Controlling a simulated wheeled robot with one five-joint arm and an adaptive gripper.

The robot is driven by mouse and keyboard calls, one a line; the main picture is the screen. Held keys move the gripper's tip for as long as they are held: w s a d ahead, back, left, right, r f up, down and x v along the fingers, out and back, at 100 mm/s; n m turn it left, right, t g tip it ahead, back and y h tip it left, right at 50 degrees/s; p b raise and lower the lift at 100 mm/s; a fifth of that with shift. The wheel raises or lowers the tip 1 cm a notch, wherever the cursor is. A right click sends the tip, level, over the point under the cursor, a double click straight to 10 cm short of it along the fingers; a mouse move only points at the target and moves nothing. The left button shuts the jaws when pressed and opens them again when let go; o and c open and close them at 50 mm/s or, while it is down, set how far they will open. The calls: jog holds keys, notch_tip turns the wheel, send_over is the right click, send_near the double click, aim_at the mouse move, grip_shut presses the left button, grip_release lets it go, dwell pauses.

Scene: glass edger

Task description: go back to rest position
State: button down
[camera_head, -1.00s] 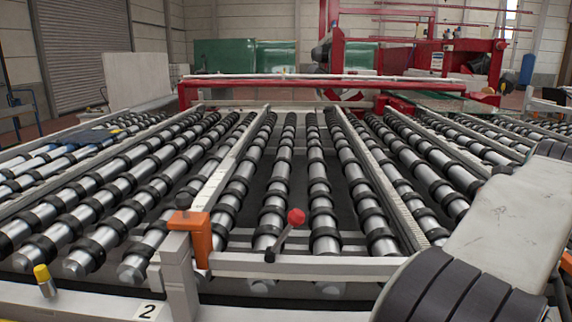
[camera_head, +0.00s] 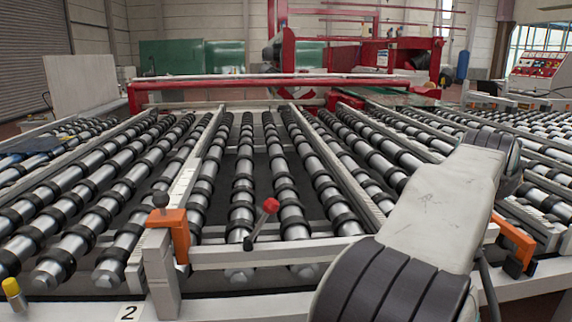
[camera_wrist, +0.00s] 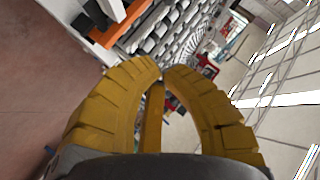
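My gripper (camera_wrist: 162,70) shows in the wrist view. Its ribbed yellow fingers curve in until their tips almost meet, with a third finger between them. It appears shut, with nothing seen between the tips. It is in open air, with the roller machine beyond it at an angle. In the head view, my grey arm with its dark joints crosses the lower right; the gripper itself is not seen there.
The roller conveyor (camera_head: 240,180) fills the middle of the head view. Along its front edge are an orange clamp (camera_head: 178,235) and a red-knobbed lever (camera_head: 270,206). A red machine frame (camera_head: 300,82) stands behind. A control panel (camera_head: 536,66) is at far right.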

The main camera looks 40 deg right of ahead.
jog(key=a+f+n+y, duration=0.3)
jog(key=a+f+n, duration=0.15)
jog(key=f, duration=0.45)
jog(key=a+f+n+y, duration=0.35)
jog(key=a+f, duration=0.25)
jog(key=f, duration=0.3)
jog(key=w+a+f+n+y, duration=0.2)
jog(key=w+a+f, duration=0.15)
jog(key=a, duration=0.25)
jog(key=w+a+f+n+y, duration=0.2)
jog(key=a+f+n, duration=0.15)
jog(key=a, duration=0.25)
jog(key=w+a+f+n+y, duration=0.1)
jog(key=w+a+n, duration=0.25)
jog(key=a, duration=0.55)
jog(key=w+a+f+n+t+y, duration=0.1)
jog(key=w+a+n, duration=0.1)
jog(key=a+n, duration=0.5)
jog(key=w+a+f+n, duration=0.1)
jog(key=w+a+n, duration=0.15)
jog(key=a, duration=0.85)
notch_tip(320, 180, up, 17)
jog(key=t+p, duration=0.1)
jog(key=p, duration=1.3)
jog(key=shift+a+f+p, duration=0.2)
jog(key=shift+p, duration=0.2)
